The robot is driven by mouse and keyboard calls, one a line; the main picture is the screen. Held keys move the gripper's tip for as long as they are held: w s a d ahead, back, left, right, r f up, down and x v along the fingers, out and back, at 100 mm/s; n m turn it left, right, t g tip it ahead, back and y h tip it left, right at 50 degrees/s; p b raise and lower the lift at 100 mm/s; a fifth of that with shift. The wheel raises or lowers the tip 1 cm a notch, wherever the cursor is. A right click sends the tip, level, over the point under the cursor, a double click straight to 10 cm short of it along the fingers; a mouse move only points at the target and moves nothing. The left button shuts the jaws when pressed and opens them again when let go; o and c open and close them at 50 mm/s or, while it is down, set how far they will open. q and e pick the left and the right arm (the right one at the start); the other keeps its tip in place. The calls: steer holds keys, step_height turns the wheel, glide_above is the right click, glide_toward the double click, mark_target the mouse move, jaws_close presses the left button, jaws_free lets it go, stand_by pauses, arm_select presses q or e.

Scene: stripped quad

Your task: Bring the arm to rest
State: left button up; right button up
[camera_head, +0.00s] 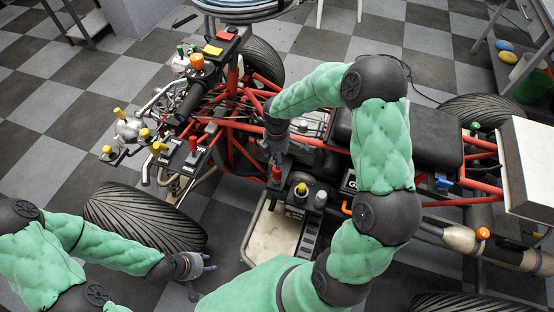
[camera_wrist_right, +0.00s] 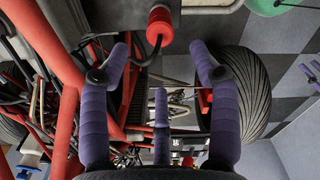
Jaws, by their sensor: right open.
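My right arm in green padding (camera_head: 384,145) reaches over the red-framed quad (camera_head: 325,145) in the head view. Its gripper (camera_head: 278,158) points down among the frame tubes, just above a red-capped part (camera_head: 277,174), and is partly hidden. In the right wrist view this gripper (camera_wrist_right: 160,60) has its purple fingers spread, with nothing between them. A red knob (camera_wrist_right: 160,25) with a black cable is just beyond the fingertips. My left gripper (camera_head: 205,262) is low at the left, beside the front tyre, over the floor. Whether its fingers are open is too small to tell.
The front tyre (camera_head: 145,215) is close to my left forearm. A black seat (camera_head: 425,140) and a white box (camera_head: 528,165) lie to the right. A pale tray (camera_head: 268,238) is below the quad's near side.

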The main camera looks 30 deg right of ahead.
stand_by(0.6)
steer(key=s+a+f+m+y+p, duration=0.2)
steer(key=s+a+f+m, duration=0.3)
steer(key=s+a+m, duration=0.3)
steer(key=s+a+f+m+y+p, duration=0.2)
steer(key=s+a+f+m+p, duration=0.2)
steer(key=s+a+m, duration=0.4)
steer(key=shift+s+a+f, duration=0.5)
steer(key=shift+a+f, duration=0.2)
steer(key=shift+a, duration=0.3)
